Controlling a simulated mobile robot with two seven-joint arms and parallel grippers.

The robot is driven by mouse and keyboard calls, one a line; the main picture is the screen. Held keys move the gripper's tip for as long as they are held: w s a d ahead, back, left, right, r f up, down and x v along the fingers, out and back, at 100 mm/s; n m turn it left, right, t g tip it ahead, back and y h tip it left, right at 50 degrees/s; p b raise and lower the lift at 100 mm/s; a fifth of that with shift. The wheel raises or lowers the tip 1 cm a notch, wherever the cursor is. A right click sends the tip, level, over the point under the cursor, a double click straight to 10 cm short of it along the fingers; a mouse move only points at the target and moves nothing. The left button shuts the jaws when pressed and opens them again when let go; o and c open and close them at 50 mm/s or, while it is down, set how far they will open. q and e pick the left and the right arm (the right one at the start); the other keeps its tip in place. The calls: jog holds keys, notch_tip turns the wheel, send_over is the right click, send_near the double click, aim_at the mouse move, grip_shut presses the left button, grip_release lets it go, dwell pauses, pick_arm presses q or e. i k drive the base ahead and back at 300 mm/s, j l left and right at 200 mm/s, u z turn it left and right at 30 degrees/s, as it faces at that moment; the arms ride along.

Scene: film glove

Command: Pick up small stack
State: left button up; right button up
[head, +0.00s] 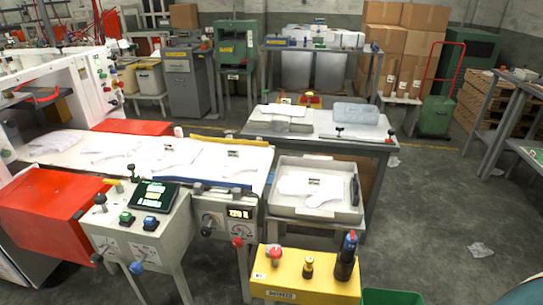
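A small stack of flat, whitish film gloves (311,184) lies in a pale grey tray (282,212) right of the machine's belt. Several flat white glove pieces (180,155) lie spread along the white belt (130,157). Another low white stack (283,113) lies on the grey table (318,143) behind the tray. I cannot tell which of these is the small stack of the task. Neither of my grippers shows in the head view.
A control box (140,215) with knobs and a yellow box (305,270) with knobs stand in front. A green bin (392,297) is at the bottom edge. Cartons (400,45) stand at the back. The floor right of the table is mostly clear, with scraps (480,250).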

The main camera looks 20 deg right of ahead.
aim_at(234, 162)
jog(key=i+j+z, duration=0.15)
jog(key=z, duration=0.25)
jog(key=i+j+z, duration=0.1)
jog(key=j+z, duration=0.5)
jog(key=z, duration=0.2)
jog(key=i, duration=0.05)
